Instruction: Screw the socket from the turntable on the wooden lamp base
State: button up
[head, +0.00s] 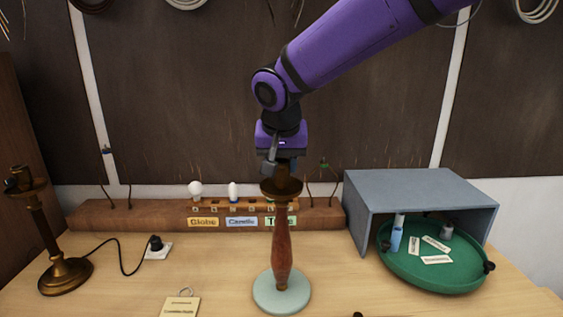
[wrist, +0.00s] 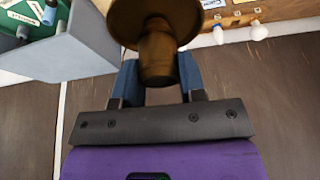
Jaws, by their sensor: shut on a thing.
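The wooden lamp base (head: 282,245) stands upright in the middle of the table on a pale round disc (head: 281,292). A brown dish-shaped cup (head: 281,188) is at its top, and it also shows in the wrist view (wrist: 180,20). A brass-brown socket (wrist: 158,60) sits at the middle of that cup, upright in line with the post. My gripper (head: 280,168) is above the lamp, its blue fingers (wrist: 158,82) shut on the socket from both sides. The threads are hidden. The green turntable (head: 440,278) is at the right, partly under a grey cover.
The grey cover (head: 415,187) and turntable hold labels, a blue-white tube (head: 397,235) and a small grey part (head: 447,230). A wooden rack (head: 130,217) with bulbs runs along the back. A dark brass lamp (head: 50,245) with cord stands left. A tag (head: 180,306) lies in front.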

dwell(0.3)
jog(key=m+h, duration=0.1)
jog(key=m, duration=0.2)
jog(key=m+h, duration=0.1)
jog(key=m, duration=0.2)
jog(key=shift+g, duration=0.4)
jog(key=shift+m+g+h, duration=0.3)
jog(key=shift+m+h, duration=0.1)
jog(key=shift+m, duration=0.6)
jog(key=m+g, duration=0.1)
jog(key=m, duration=0.2)
jog(key=shift+m+h, duration=0.4)
jog(key=m+g, duration=0.1)
jog(key=m, duration=0.3)
jog(key=shift+g+h, duration=0.3)
jog(key=shift+g, duration=0.1)
